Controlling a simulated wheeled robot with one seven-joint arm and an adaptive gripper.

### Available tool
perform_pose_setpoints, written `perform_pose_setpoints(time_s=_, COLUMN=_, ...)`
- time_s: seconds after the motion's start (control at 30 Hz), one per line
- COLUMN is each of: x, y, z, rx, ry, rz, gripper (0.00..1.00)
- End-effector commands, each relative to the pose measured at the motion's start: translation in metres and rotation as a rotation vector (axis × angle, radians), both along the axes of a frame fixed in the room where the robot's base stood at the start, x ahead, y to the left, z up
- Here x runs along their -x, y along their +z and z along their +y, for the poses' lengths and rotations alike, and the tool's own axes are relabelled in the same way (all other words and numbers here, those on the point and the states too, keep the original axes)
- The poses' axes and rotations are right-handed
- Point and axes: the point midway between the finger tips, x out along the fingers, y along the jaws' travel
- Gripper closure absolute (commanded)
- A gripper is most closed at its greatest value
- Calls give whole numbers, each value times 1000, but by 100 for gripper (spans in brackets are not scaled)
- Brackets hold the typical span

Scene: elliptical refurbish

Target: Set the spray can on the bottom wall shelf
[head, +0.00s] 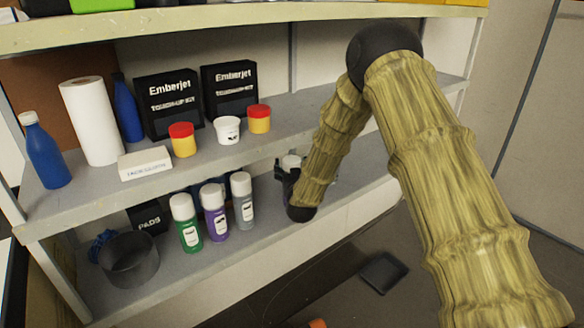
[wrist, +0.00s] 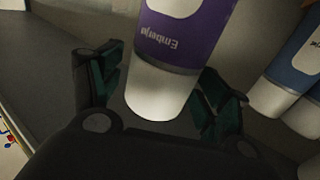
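In the wrist view, a purple spray can (wrist: 186,35) with a white cap sits between the two fingers of my gripper (wrist: 160,75). The fingers are spread, with a narrow gap by the left finger; the right finger is close to or touching the can. In the head view, my gripper (head: 288,176) is over the lower shelf (head: 255,240) of the wall unit, beside a white cap (head: 291,161). My gripper and arm hide the can's body there, and its contact with the shelf is hidden.
Green (head: 188,236), purple (head: 215,224) and grey (head: 244,212) spray cans stand left of my gripper. A dark round container (head: 130,265) is farther left. Bluish cans (wrist: 292,68) are close on the right in the wrist view. The upper shelf (head: 85,205) overhangs.

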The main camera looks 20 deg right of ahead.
Motion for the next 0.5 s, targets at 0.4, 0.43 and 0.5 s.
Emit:
perform_pose_setpoints(time_s=0.4, x=3, y=2, z=1, rx=0, ry=0, rz=1, gripper=22)
perform_pose_setpoints(time_s=0.43, x=6, y=1, z=1, rx=0, ry=0, rz=1, gripper=22)
perform_pose_setpoints(time_s=0.5, x=14, y=1, z=3, rx=0, ry=1, rz=1, gripper=22)
